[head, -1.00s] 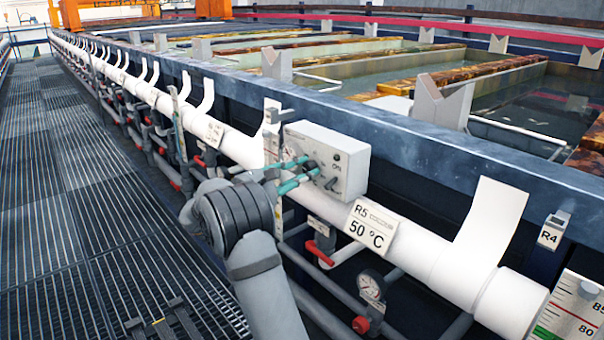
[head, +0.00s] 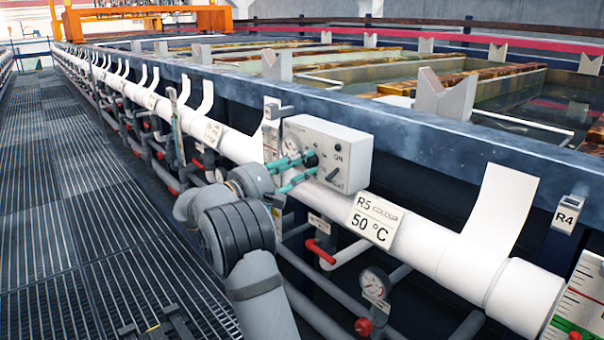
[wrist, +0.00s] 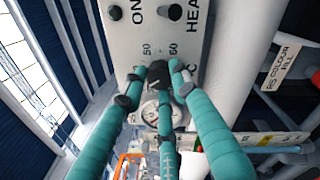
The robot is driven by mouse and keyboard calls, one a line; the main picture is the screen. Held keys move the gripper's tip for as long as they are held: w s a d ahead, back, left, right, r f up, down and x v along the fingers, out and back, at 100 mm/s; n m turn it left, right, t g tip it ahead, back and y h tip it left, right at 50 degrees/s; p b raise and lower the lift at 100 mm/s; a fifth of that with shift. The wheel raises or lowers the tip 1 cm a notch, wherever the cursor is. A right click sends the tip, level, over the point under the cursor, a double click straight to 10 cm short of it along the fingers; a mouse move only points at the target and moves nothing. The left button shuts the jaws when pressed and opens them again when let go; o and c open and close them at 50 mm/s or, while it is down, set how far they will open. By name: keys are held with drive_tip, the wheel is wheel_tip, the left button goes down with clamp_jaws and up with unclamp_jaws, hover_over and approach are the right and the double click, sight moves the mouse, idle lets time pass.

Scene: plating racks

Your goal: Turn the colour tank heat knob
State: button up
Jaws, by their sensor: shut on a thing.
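A pale control box (head: 345,150) sits above the white pipe beside a tag reading R5 COLOUR 50 °C (head: 375,221). My gripper (head: 308,165) is at the box's left part, its teal fingers closed around a dark knob (head: 312,159). In the wrist view, my gripper (wrist: 160,74) has its fingertips on this black knob (wrist: 158,67), beside the printed 50 and 60 marks. The fingers hide much of the knob, so its exact pointer angle cannot be read. The words ON and HEAT (wrist: 195,15) are printed further up the panel.
Two small dark controls (wrist: 175,12) sit by the printed words, close to my fingers. A round gauge (wrist: 152,112) lies behind the fingers. The tank rim (head: 420,150) runs behind the box.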

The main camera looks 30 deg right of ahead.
drive_tip(key=m+b, duration=0.3)
drive_tip(key=m, duration=0.2)
drive_tip(key=shift+f, duration=0.1)
drive_tip(key=m+g+b, duration=0.1)
drive_tip(key=m+b, duration=0.1)
drive_tip(key=m, duration=0.3)
drive_tip(key=shift+d+f+b, duration=0.1)
drive_tip(key=shift+b, duration=0.2)
drive_tip(key=m+b, duration=0.1)
drive_tip(key=m, duration=0.4)
drive_tip(key=shift+g+b, duration=0.4)
drive_tip(key=shift+f+m+b, duration=0.1)
drive_tip(key=shift+m+b, duration=0.4)
drive_tip(key=shift+m, duration=1.8)
drive_tip(key=o, duration=1.1)
drive_tip(key=shift+w, duration=0.1)
drive_tip(key=shift+o, duration=0.2)
drive_tip(key=shift+r, duration=0.2)
